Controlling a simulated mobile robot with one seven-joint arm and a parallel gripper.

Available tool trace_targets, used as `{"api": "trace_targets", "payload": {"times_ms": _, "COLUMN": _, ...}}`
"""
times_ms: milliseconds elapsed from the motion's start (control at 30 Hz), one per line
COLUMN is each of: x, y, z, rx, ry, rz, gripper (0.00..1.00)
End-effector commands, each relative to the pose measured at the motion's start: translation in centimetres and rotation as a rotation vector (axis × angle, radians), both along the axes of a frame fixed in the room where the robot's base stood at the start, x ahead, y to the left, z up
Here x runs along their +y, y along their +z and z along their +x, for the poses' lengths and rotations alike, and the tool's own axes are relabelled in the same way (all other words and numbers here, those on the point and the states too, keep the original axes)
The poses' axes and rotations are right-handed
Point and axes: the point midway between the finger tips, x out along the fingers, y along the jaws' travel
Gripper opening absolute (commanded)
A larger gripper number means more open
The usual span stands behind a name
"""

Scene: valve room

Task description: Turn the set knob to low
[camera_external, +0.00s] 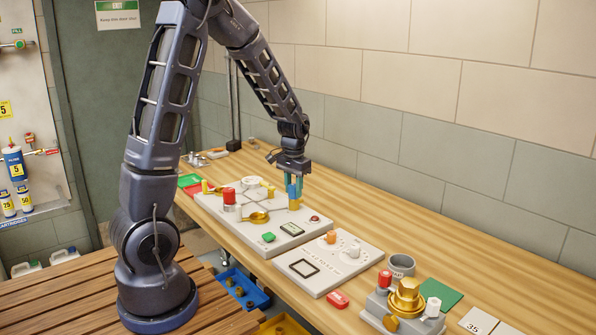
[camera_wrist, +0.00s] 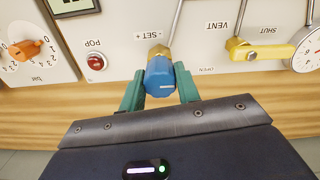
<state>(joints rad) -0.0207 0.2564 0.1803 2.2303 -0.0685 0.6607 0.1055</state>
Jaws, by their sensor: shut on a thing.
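The set knob (camera_wrist: 160,77) is blue with a brass collar, below the printed "- SET +" label on the white panel in the wrist view. A short white mark shows on its front face. My gripper (camera_wrist: 160,91) has its teal fingers on either side of the knob and is shut on it. In the external view my gripper (camera_external: 293,184) reaches down onto the back right part of the panel, where the knob's brass collar (camera_external: 294,204) shows below the fingers. The "low" setting cannot be read.
A red POP button (camera_wrist: 95,62) sits left of the knob. A yellow lever (camera_wrist: 262,51) marked SHUT and a gauge (camera_wrist: 309,50) lie to the right. An orange-pointer dial plate (camera_external: 341,257) and a brass fitting (camera_external: 406,297) stand nearer on the wooden bench (camera_external: 450,240).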

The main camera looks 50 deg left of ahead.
Motion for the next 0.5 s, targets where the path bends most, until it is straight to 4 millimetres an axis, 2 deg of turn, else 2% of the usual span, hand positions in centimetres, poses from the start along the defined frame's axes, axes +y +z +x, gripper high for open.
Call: {"api": "trace_targets", "payload": {"times_ms": 500, "x": -0.04, "y": 0.13, "z": 0.18, "rx": -0.004, "ry": 0.488, "rz": 0.0, "gripper": 0.1}}
